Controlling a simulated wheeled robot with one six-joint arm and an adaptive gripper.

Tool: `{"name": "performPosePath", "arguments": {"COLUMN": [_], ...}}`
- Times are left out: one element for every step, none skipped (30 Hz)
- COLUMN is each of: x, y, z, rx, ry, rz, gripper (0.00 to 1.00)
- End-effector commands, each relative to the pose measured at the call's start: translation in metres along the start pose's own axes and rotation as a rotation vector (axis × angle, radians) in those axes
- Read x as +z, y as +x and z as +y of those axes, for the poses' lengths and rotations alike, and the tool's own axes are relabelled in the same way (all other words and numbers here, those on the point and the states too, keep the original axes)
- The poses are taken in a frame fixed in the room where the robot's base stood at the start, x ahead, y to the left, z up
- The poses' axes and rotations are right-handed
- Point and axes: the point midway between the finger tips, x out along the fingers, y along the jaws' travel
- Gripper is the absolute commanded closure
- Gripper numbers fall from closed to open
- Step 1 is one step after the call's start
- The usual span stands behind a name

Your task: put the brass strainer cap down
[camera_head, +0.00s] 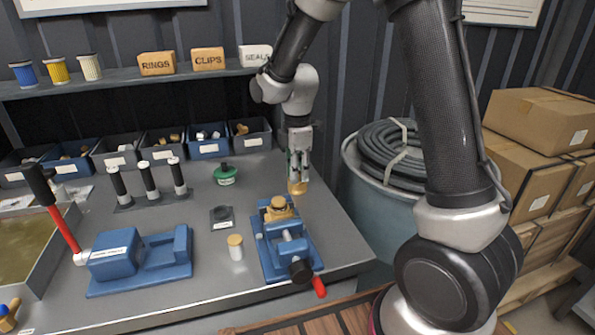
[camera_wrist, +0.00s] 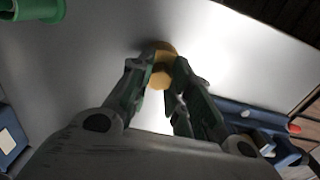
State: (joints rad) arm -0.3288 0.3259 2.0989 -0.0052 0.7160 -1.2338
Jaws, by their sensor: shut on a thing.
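The brass strainer cap (camera_head: 297,187) is a small golden round piece at the tips of my gripper (camera_head: 298,176). It also shows in the wrist view (camera_wrist: 162,66), between the fingertips of my gripper (camera_wrist: 163,75). My gripper points down and is shut on the cap, over the bench's right part, behind the blue vise. I cannot tell whether the cap touches the bench top. The blue vise (camera_head: 287,250) holds a brass body (camera_head: 278,208) in its jaws.
On the grey bench (camera_head: 190,220) stand a green-topped container (camera_head: 225,174), a small dark block (camera_head: 221,216), a white jar with a tan lid (camera_head: 236,247) and a blue fixture (camera_head: 140,260). Bins line the back. A hose drum (camera_head: 375,190) stands beyond the right edge.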

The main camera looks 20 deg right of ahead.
Motion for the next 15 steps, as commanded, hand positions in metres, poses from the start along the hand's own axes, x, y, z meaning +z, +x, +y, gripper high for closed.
{"name": "performPosePath", "arguments": {"x": [-0.0001,-0.0001,-0.0001,-0.0001,-0.0001,-0.0001,-0.0001,-0.0001,0.0,-0.0001,-0.0001,-0.0001,-0.0001,-0.0001,-0.0001], "y": [-0.0005,-0.0008,-0.0008,-0.0008,-0.0008,-0.0004,0.0003,0.0012,0.0025,0.002,0.0019,0.0019,0.002,0.0019,0.0019], "z": [0.0004,0.0004,0.0004,0.0003,0.0003,0.0003,0.0002,0.0002,0.0001,0.0002,0.0002,0.0002,0.0001,0.0002,0.0002], "rx": [0.002,0.002,0.002,0.001,0.001,0.001,0.001,0.0,0.0,0.001,0.001,0.001,0.0,0.001,0.0], "ry": [0.0,0.0,0.0,0.0,0.0,0.0,0.0,0.0,0.0,0.0,0.0,0.0,0.0,0.0,0.0], "rz": [0.0,0.0,0.0,0.0,0.0,0.0,0.0,0.0,0.0,0.0,0.0,0.0,0.0,0.0,0.0], "gripper": [1.0,1.0,1.0,1.0,1.0,1.0,1.0,1.0,1.0,0.75,0.69,0.62,0.59,0.59,0.59]}}
